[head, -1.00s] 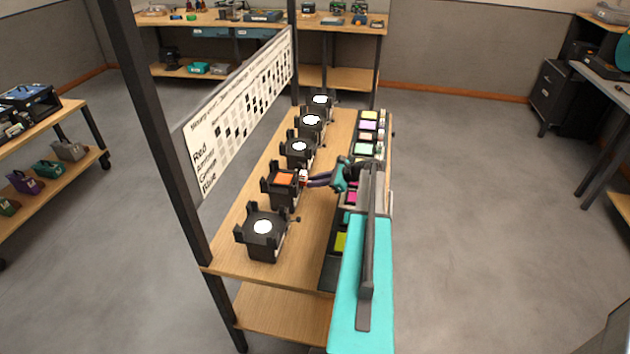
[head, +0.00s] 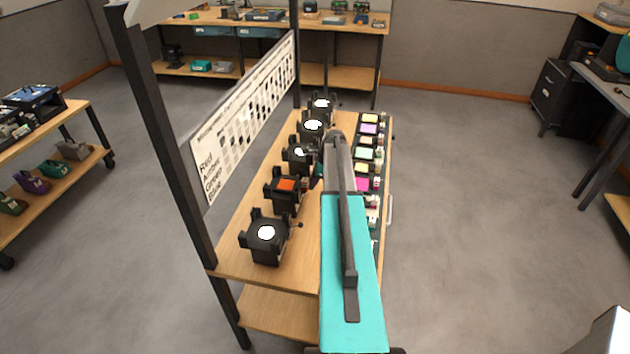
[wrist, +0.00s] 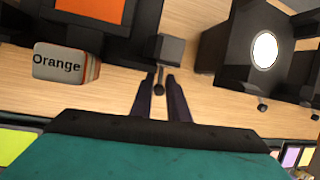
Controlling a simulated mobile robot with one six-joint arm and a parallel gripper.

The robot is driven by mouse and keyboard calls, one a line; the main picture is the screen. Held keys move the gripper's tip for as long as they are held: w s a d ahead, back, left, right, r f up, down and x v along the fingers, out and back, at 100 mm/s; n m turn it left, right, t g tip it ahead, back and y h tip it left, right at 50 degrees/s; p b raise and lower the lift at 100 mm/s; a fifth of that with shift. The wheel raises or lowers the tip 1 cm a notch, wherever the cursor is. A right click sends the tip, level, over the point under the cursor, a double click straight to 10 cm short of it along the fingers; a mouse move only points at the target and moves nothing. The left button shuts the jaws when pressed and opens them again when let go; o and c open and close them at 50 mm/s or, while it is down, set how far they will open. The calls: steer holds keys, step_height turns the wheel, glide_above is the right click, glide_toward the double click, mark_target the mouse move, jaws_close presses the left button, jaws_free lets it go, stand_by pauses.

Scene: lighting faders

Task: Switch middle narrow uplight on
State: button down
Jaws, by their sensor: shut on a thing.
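A row of black uplights runs along the bench. The orange-topped uplight (head: 287,184) is the second from the near end, and it shows at the top left of the wrist view (wrist: 88,12). A thin dark switch lever (wrist: 159,88) stands beside its small dark box (wrist: 168,50). My gripper (wrist: 160,92) is shut on this lever, its two dark fingers on either side of the tip. The uplight behind (head: 300,155) has a white top. No label marks which uplight is the middle narrow one.
A block marked "Orange" (wrist: 58,63) is close to the orange-topped uplight, left of my fingers. White-topped uplights stand near (head: 266,234) and far (head: 313,126). Coloured swatches (head: 364,153) line the bench's right side. A sign board (head: 245,105) stands at the left.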

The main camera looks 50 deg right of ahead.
steer(key=shift+w+r+g+h, duration=0.3)
steer(key=shift+w+r+g, duration=0.05)
steer(key=shift+g, duration=0.05)
stand_by(0.4)
steer(key=c, duration=1.9)
jaws_free()
steer(key=shift+s, duration=0.1)
steer(key=shift+s+r, duration=0.1)
steer(key=shift+b+v, duration=0.35)
steer(key=shift+v, duration=0.55)
steer(key=b+v, duration=0.3)
steer(key=v, duration=0.8)
steer(key=shift+a+r, duration=0.15)
steer(key=shift+r, duration=0.3)
steer(key=shift+r, duration=0.1)
